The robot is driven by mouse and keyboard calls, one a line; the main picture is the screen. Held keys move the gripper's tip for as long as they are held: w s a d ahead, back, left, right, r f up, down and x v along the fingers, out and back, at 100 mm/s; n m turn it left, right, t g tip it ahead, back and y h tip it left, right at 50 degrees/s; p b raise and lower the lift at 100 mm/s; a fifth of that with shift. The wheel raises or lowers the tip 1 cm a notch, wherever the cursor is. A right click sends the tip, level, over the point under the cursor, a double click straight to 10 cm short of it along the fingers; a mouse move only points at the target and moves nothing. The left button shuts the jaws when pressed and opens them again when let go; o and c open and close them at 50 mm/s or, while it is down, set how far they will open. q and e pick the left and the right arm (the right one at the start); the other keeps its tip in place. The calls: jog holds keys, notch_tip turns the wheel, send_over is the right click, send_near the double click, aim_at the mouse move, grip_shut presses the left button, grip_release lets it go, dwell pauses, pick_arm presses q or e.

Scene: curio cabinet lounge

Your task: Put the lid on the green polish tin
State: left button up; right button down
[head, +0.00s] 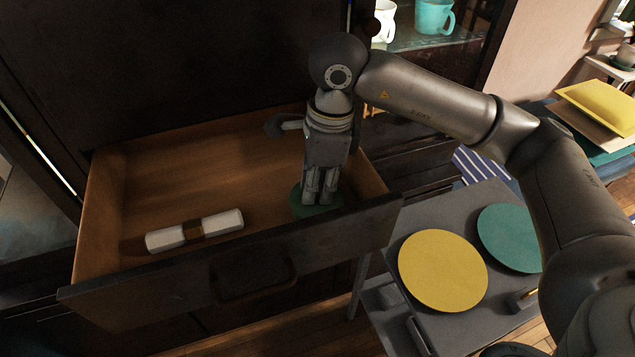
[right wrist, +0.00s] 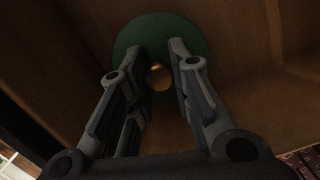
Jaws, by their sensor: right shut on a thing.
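A round green lid (head: 304,208) with a small brass knob is at the front right of the open drawer, below my right gripper (head: 320,198). The lid also shows in the right wrist view (right wrist: 142,32), with its knob (right wrist: 160,77) between my fingers. My right gripper points down and is shut on the lid by the knob. I cannot tell whether the green polish tin is under the lid; no separate tin shows. My left gripper is not in view.
A grey side table (head: 385,262) to the right bears a yellow disc (head: 443,270) and a teal disc (head: 512,237). The drawer's left half has free room.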

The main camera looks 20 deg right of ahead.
pick_arm(q)
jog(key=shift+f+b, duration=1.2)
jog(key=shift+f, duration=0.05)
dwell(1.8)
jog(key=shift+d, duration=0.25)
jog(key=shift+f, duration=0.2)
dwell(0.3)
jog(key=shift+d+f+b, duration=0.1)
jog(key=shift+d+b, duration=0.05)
jog(key=shift+b, duration=0.25)
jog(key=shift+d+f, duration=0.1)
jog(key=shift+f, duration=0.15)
dwell(0.4)
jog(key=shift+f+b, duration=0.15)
jog(key=shift+b, duration=0.2)
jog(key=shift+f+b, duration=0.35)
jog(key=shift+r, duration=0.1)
